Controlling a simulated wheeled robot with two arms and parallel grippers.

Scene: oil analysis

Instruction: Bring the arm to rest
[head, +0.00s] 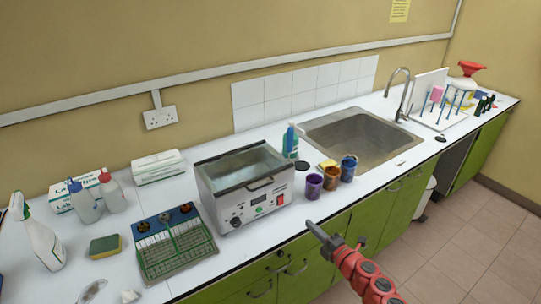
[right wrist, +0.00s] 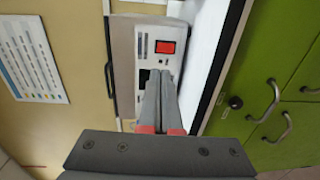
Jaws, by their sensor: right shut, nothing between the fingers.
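My right gripper (head: 317,229) is shut and empty in the head view, held in front of the counter's front edge near the green cabinets. In the right wrist view its two grey fingers (right wrist: 164,88) lie together, with red parts at their base. My red right arm comes in from the bottom right of the head view. My left gripper does not show in either view.
A metal water bath (head: 228,205) stands on the white counter (head: 110,235), with purple, brown and blue cups (head: 331,178) beside it. A green rack (head: 173,246), bottles and a sponge (head: 104,246) are left. A sink (head: 360,138) is behind. Open floor (head: 460,250) lies right.

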